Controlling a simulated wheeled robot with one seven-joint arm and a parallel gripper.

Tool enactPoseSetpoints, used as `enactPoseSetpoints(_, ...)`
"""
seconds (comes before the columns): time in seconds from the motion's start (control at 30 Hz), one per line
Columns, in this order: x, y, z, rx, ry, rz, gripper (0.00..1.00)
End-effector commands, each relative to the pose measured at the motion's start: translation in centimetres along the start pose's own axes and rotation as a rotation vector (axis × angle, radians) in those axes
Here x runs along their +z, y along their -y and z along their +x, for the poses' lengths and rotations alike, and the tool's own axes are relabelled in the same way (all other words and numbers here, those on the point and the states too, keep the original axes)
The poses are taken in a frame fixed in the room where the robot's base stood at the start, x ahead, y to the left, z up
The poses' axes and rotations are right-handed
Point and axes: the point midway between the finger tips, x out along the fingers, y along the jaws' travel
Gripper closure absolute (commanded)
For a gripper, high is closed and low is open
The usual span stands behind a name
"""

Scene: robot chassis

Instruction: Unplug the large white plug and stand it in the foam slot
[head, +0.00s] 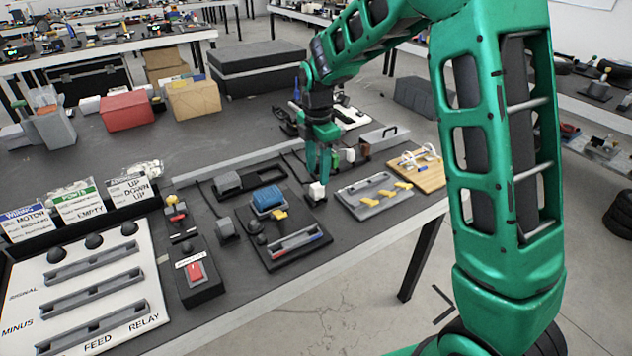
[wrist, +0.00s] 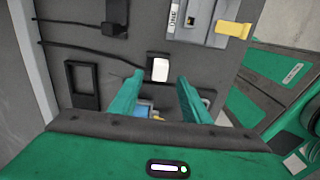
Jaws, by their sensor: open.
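The large white plug (head: 317,189) sits upright in a small dark socket on the table, near the front edge. It also shows in the wrist view (wrist: 160,69), just beyond my fingertips. My gripper (head: 318,176) points down over the plug, open and empty. In the wrist view my gripper (wrist: 160,79) has its green fingers spread, with the plug between and ahead of the tips. A black frame with a rectangular opening (wrist: 83,85) lies left of the plug in the wrist view; I cannot tell whether it is the foam slot.
A black board with a blue block (head: 268,199) lies left of the plug. A grey panel with yellow parts (head: 376,196) lies to its right, with a wooden board (head: 423,171) beyond. A dark cable (wrist: 75,46) runs across the table in the wrist view.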

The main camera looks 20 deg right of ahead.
Motion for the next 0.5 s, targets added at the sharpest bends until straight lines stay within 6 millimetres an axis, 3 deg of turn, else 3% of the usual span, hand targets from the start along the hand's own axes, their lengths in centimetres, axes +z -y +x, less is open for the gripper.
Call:
enactPoseSetpoints(0.2,0.0,-0.1,-3.3,0.002,0.0,0.0,0.57)
enactPoseSetpoints(0.5,0.0,-0.1,-4.5,0.0,0.0,0.0,0.57)
